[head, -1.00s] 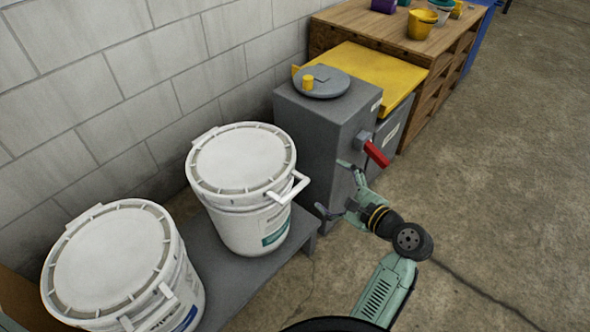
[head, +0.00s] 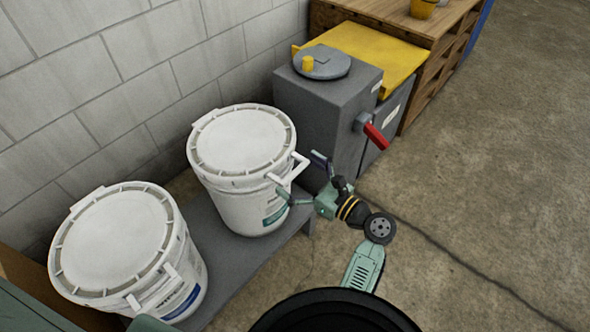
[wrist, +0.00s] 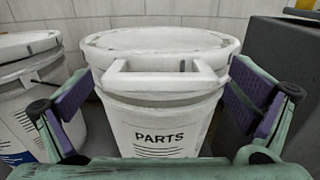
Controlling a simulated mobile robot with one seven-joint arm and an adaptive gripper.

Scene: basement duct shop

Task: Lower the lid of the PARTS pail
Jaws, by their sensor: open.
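The PARTS pail (head: 248,208) is white with a green-marked label and stands on a low grey bench. In the wrist view the pail (wrist: 160,135) is straight ahead, its PARTS lettering facing me. Its round white lid (head: 240,138) lies flat across the top, with no gap that I can make out. A white bar handle (wrist: 165,80) sticks out from the lid's front edge. My gripper (head: 302,178) is open and empty just in front of the pail, by the handle. Its two purple-padded fingers are spread either side of the pail in the wrist view.
A second white lidded pail (head: 118,245) stands to the left on the grey bench (head: 222,262). A grey cabinet (head: 325,110) with a red lever (head: 375,136) is close on the right. A block wall is behind. The floor at right is clear.

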